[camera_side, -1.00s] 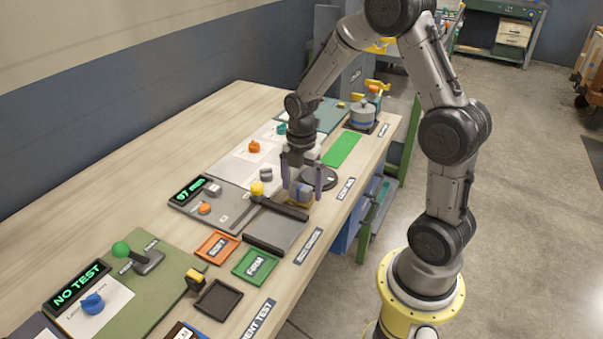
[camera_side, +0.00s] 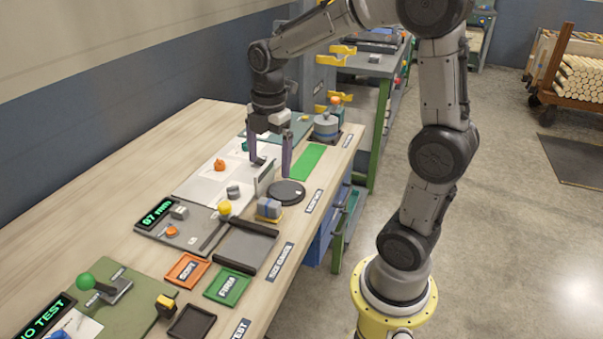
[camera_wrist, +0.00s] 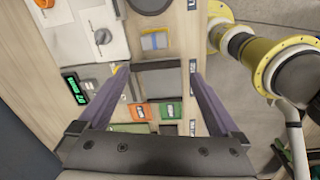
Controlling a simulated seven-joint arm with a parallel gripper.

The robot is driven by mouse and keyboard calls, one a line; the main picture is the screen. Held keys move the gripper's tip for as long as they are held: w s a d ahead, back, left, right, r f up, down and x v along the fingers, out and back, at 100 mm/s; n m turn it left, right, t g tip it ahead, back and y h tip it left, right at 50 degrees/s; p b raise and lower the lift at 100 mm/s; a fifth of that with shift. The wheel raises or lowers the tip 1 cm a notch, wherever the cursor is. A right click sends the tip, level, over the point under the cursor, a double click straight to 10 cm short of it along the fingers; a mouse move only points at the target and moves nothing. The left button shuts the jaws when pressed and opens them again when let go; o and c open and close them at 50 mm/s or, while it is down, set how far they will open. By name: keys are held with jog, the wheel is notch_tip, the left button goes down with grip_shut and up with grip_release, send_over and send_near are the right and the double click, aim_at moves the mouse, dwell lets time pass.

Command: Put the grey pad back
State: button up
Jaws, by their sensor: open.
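A small block with a grey-blue top and yellow lower part (camera_side: 270,208) sits on the bench just beyond the dark grey tray (camera_side: 246,247). It is the likeliest grey pad, but I cannot be sure. It also shows in the wrist view (camera_wrist: 155,41), apart from the fingers. My gripper (camera_side: 272,166) is open above the bench, up and behind the block in the side view. In the wrist view my gripper (camera_wrist: 160,75) has its two purple fingers wide apart, with nothing held between them.
A black round disc (camera_side: 286,192) lies beyond the block. A pale upright plate (camera_side: 264,180) stands below my gripper. Orange (camera_side: 186,270) and green (camera_side: 227,286) trays lie nearer. A yellow-knobbed lever (camera_side: 224,208) rises left of the dark tray. The bench's left side is clear.

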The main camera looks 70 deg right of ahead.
jog(key=s+a+r+m+t, duration=0.2)
jog(key=s+a+m, duration=0.2)
jog(key=s+m, duration=0.3)
jog(key=s+a+r+m+t, duration=0.1)
jog(key=s+a+m+t, duration=0.1)
jog(key=s+a+m, duration=0.3)
jog(key=s+m, duration=0.2)
jog(key=m, duration=0.1)
jog(key=shift+s+r+t, duration=0.25)
jog(key=shift+r+t, duration=0.1)
jog(key=shift+t, duration=0.05)
